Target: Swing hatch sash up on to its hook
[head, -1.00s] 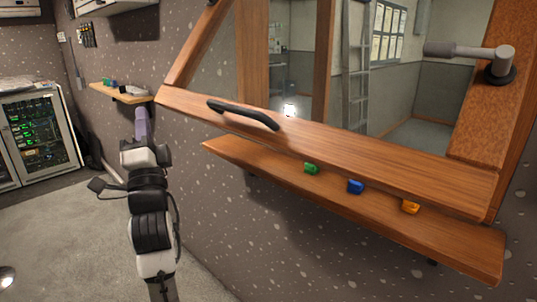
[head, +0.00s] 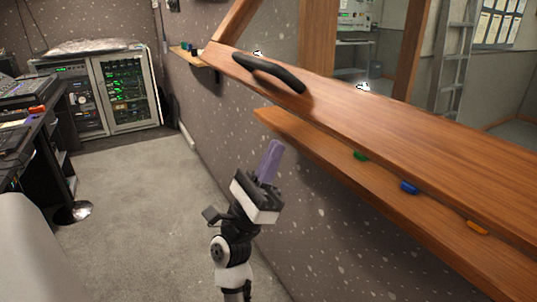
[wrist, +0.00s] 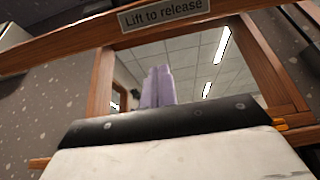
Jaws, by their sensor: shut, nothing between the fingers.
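The wooden hatch sash (head: 370,112) fills the upper right of the head view, its lower rail standing out above a wooden shelf. A black curved handle (head: 268,72) is on the rail's left part. My gripper (head: 273,146), with purple fingers, is shut and empty. In the wrist view my purple fingers (wrist: 158,87) point up in front of the hatch's glass, under a rail with a "Lift to release" label (wrist: 163,14). The hook is not identifiable in the current views.
The shelf (head: 330,155) below the sash holds a green, a blue (head: 409,187) and an orange item. A small shelf (head: 190,56) is farther along the wall. An equipment rack (head: 125,90) and a desk (head: 40,130) stand left.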

